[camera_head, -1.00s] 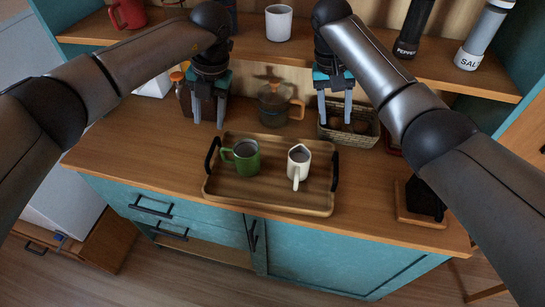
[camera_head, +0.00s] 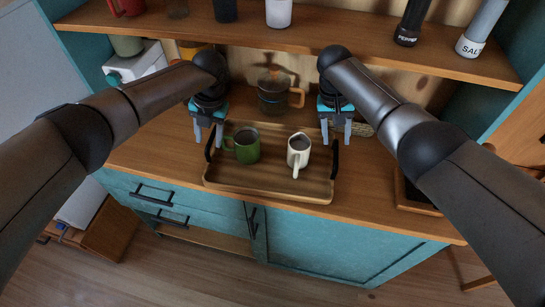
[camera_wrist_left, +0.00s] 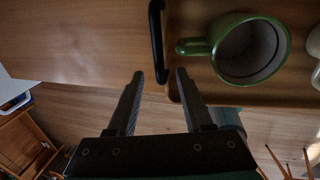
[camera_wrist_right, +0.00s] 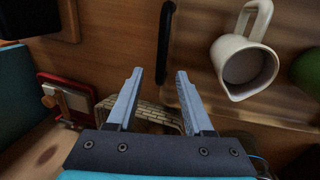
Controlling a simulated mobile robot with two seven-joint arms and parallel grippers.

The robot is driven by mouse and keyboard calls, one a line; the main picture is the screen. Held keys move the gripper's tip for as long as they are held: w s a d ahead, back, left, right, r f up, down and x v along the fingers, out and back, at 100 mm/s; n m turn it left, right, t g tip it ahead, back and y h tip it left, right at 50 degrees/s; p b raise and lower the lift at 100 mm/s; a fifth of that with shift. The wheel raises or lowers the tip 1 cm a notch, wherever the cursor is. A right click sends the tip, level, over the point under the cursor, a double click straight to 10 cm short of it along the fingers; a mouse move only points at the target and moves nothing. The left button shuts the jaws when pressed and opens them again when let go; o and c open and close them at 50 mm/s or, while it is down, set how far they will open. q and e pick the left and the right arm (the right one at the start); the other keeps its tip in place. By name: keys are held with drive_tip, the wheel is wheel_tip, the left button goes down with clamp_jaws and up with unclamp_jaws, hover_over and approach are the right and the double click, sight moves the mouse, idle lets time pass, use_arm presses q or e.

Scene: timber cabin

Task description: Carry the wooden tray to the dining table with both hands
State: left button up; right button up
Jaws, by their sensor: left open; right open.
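The wooden tray (camera_head: 262,188) lies on the counter, with a black handle at each end. A green mug (camera_head: 247,150) and a white cream jug-like mug (camera_head: 299,157) stand on it. My left gripper (camera_head: 207,138) is open and empty above the tray's left end; in the left wrist view the black left handle (camera_wrist_left: 157,40) lies just beyond its fingertips. My right gripper (camera_head: 336,138) is open and empty above the tray's right end; in the right wrist view the right handle (camera_wrist_right: 165,45) lies just beyond its fingertips. Neither gripper visibly touches the handles. The dining table is not recognisable.
A glass pot with a wooden handle (camera_head: 274,98) stands behind the tray. A wicker basket (camera_wrist_right: 150,112) sits behind my right gripper. A shelf (camera_head: 370,45) with shakers and cups runs above the counter. The counter in front of the tray is narrow.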

sight(209, 143)
use_arm(q)
drive_tip(key=shift+a+f, duration=0.2)
drive_tip(key=shift+f, duration=0.75)
drive_tip(key=shift+a+f, duration=0.2)
drive_tip(key=shift+f, duration=0.75)
use_arm(e)
drive_tip(key=shift+d+f, duration=0.2)
drive_tip(key=shift+f, duration=0.8)
drive_tip(key=shift+d+f, duration=0.15)
drive_tip(key=shift+f, duration=0.8)
use_arm(q)
drive_tip(key=shift+c, duration=0.3)
use_arm(e)
drive_tip(key=shift+c, duration=0.4)
use_arm(q)
clamp_jaws()
use_arm(e)
drive_tip(key=c, duration=0.7)
clamp_jaws()
use_arm(q)
drive_tip(key=shift+w, duration=0.15)
use_arm(e)
drive_tip(key=shift+r, duration=0.1)
